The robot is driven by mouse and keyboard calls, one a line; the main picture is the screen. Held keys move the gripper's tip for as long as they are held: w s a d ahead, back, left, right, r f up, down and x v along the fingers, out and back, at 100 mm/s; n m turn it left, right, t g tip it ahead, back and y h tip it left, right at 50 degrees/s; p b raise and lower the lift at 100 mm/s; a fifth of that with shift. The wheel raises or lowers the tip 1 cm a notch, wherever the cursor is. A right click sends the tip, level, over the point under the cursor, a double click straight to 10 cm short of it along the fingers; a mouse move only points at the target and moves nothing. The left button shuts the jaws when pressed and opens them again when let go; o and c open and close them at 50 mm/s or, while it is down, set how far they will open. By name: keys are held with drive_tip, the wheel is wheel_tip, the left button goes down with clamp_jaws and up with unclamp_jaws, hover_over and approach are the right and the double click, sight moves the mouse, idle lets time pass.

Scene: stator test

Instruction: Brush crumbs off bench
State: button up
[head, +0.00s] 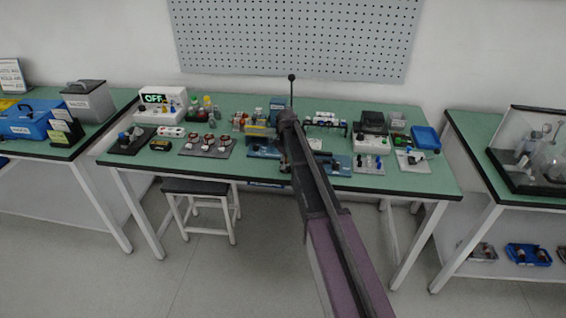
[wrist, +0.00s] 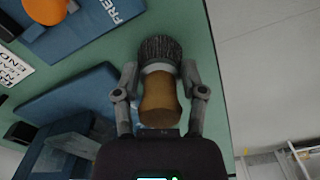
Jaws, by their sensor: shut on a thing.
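The bench (head: 425,183) has a green top with a dark edge and carries many small items. In the wrist view, my gripper (wrist: 160,82) is shut on a brush (wrist: 158,101) with a tan wooden handle, a pale collar and dark bristles. The bristles point away from my palm, over the green bench top (wrist: 200,35) near its edge. I cannot tell whether they touch it. In the head view, my arm reaches to the middle of the bench, and the brush cannot be made out there. No crumbs can be made out in either view.
In the wrist view, a blue block (wrist: 68,95), a lettered white card (wrist: 12,68) and an orange round part (wrist: 46,10) lie left of the brush. A stool (head: 200,187) stands under the bench. A blue tray (head: 426,136) is at the right. Floor shows beyond the edge.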

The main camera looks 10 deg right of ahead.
idle(0.3)
drive_tip(key=shift+r+p, duration=3)
drive_tip(key=shift+r, duration=0.05)
drive_tip(key=shift+r+p, duration=1.5)
drive_tip(key=shift+p, duration=0.05)
